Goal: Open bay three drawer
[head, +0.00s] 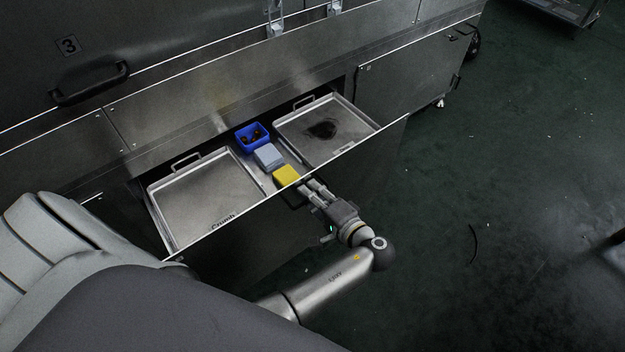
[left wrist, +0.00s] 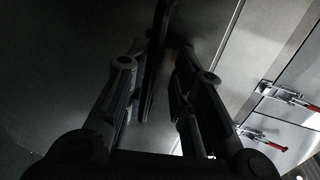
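The drawer (head: 300,182) stands pulled out of the steel machine, below the panel marked with the number 3 (head: 68,45). My left gripper (head: 306,188) is at the middle of the drawer's front, near its top edge. In the left wrist view its two fingers (left wrist: 158,85) stand apart, one on each side of a dark handle bar (left wrist: 154,70). Gaps seem to show between bar and fingers, though the picture is dark. The handle is mostly hidden in the head view. My right gripper is not in view.
The drawer holds a left tray (head: 205,200), a stained right tray (head: 345,112), a blue bin (head: 252,136) with small dark items, a grey block (head: 268,156) and a yellow block (head: 286,176). The green floor (head: 530,180) to the right is mostly clear.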

